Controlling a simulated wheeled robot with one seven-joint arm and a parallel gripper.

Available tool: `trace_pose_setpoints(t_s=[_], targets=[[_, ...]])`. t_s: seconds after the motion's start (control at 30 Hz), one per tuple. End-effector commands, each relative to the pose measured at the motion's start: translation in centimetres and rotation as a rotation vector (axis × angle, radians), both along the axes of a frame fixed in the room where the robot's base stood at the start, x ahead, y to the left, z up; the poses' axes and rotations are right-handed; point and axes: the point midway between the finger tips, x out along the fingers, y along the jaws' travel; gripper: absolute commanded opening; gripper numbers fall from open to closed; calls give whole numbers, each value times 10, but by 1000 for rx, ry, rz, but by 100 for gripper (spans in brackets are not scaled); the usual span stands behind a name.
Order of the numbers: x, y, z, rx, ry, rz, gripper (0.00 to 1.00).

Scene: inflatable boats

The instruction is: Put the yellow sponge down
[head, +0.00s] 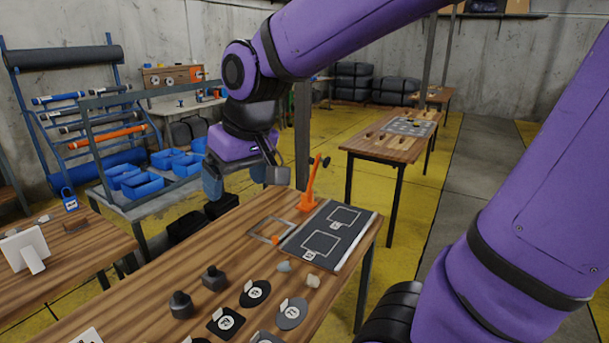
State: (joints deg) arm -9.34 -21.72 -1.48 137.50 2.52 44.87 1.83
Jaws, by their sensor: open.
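My gripper (244,181) hangs from my purple arm, above and beyond the far edge of the long wooden table (235,225). Its two grey fingers are spread apart, and I see nothing held between them. I cannot pick out the yellow sponge anywhere in this view. My arm and gripper cover part of the scene behind them.
A dark mat (330,235) with white outlines, an orange upright tool (311,185), a thin frame (269,230) and dark weights (181,305) are on the table. Several round patches lie nearer. Blue bins (143,185) stand behind at left. Another bench (390,146) stands farther back.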

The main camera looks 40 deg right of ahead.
Motion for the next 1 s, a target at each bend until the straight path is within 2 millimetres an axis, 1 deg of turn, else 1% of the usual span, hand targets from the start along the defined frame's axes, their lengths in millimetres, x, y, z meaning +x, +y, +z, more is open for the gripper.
trace_pose_setpoints(t_s=[0.03, 0.2, 0.3, 0.4, 0.5, 0.6, 1.0], targets=[[-15, -9, 8, -3, -23, -14, 84], [-61, -29, 22, -22, -76, -50, 84], [-84, -38, 26, -32, -101, -70, 84], [-100, -43, 27, -42, -117, -84, 84], [-109, -46, 27, -48, -127, -92, 84], [-112, -47, 27, -51, -129, -95, 84], [-112, -47, 27, -51, -129, -95, 84]])
